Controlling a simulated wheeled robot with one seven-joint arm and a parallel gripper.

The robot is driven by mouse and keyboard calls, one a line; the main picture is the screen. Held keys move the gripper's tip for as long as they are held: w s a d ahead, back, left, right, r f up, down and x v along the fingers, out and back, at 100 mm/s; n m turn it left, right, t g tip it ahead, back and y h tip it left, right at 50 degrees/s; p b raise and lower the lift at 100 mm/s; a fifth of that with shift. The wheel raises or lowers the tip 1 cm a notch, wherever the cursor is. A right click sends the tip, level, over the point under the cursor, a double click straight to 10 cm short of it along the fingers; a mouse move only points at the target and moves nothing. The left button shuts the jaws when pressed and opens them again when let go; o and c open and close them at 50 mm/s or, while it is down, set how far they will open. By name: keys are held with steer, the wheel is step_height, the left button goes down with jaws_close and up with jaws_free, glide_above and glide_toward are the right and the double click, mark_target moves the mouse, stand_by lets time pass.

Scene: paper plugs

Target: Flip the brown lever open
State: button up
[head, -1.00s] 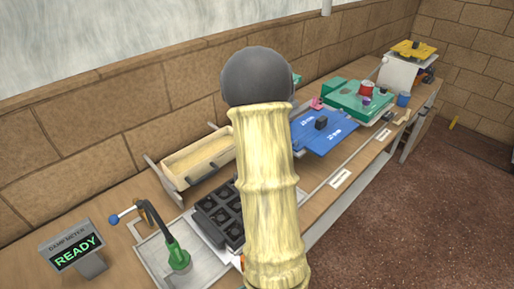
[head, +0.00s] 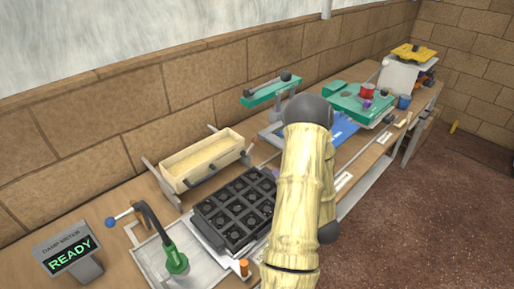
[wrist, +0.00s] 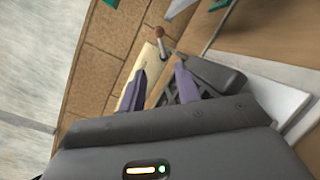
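A brown round knob on a thin stem (wrist: 159,33), which looks like the brown lever, shows in the wrist view just beyond my fingertips. It stands apart from them. My gripper (wrist: 162,82) is open, with two grey-purple fingers spread and nothing seen between them but the background. There my own arm covers the middle of the bench and hides my gripper.
A black moulded tray (head: 237,207), a pulp-filled wooden box (head: 207,155) and a green-ended hose (head: 176,263) stand left of my arm. A teal press plate (head: 272,89) rises behind. A damp meter (head: 68,254) reads READY. Cups and a blue board lie farther right.

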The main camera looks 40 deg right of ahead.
mark_target(251, 147)
steer(key=shift+w, duration=0.1)
steer(key=p+x, duration=0.4)
steer(key=x, duration=1.3)
steer(key=shift+w, duration=0.15)
steer(key=shift+c, duration=0.3)
jaws_close()
